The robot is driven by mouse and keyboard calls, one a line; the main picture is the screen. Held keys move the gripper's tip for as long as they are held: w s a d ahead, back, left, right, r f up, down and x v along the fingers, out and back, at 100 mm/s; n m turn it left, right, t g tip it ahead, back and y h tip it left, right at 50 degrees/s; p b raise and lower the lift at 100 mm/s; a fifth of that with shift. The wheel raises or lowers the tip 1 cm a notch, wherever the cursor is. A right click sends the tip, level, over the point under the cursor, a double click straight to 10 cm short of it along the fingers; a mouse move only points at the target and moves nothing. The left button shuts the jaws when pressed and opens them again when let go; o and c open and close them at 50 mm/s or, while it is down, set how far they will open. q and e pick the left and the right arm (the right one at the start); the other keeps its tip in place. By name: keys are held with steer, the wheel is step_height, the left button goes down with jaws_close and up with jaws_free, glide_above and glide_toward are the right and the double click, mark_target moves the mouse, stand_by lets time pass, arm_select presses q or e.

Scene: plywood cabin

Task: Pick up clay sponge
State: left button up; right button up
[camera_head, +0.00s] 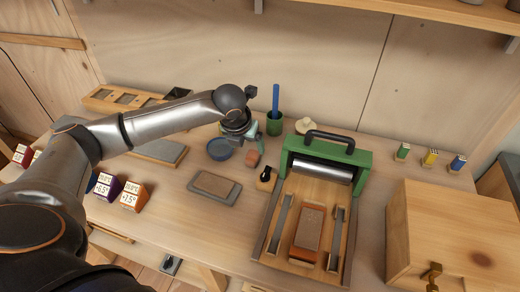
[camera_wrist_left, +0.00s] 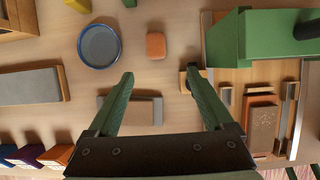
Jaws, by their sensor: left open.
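The clay sponge (camera_head: 252,159) is a small orange-brown rounded block lying on the wooden bench. In the left wrist view the sponge (camera_wrist_left: 155,45) lies beyond the fingertips, near the line midway between them, with nothing touching it. My left gripper (camera_head: 250,138) is above the bench close to the sponge; its green fingers (camera_wrist_left: 159,75) are wide apart and empty.
A blue bowl (camera_head: 220,149) stands left of the sponge and a green cup (camera_head: 274,124) behind it. A green-framed roller press (camera_head: 362,160) is to the right. A small dark-topped object (camera_head: 266,180) and a grey-edged slab (camera_head: 214,185) lie in front.

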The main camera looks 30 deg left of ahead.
mark_target(252, 155)
arm_select(q)
steer(key=x, duration=0.6)
steer(key=shift+f, duration=0.25)
steer(key=shift+w+a+r+b+x, duration=0.1)
steer(key=shift+w+a+b+x, duration=0.05)
steer(key=shift+x, duration=0.8)
steer(key=shift+w+a+r+b+x, duration=0.1)
steer(key=shift+w+a+x, duration=0.1)
steer(key=shift+x, duration=0.75)
steer(key=shift+w+a+b+x, duration=0.1)
steer(key=shift+a+b+x, duration=0.05)
steer(key=shift+x, duration=0.75)
jaws_close()
steer(key=shift+r, duration=0.1)
steer(key=shift+r, duration=0.6)
steer(key=s+d+r, duration=0.7)
steer(key=s+r, duration=0.4)
steer(key=s, duration=0.1)
steer(key=shift+r+p, duration=0.35)
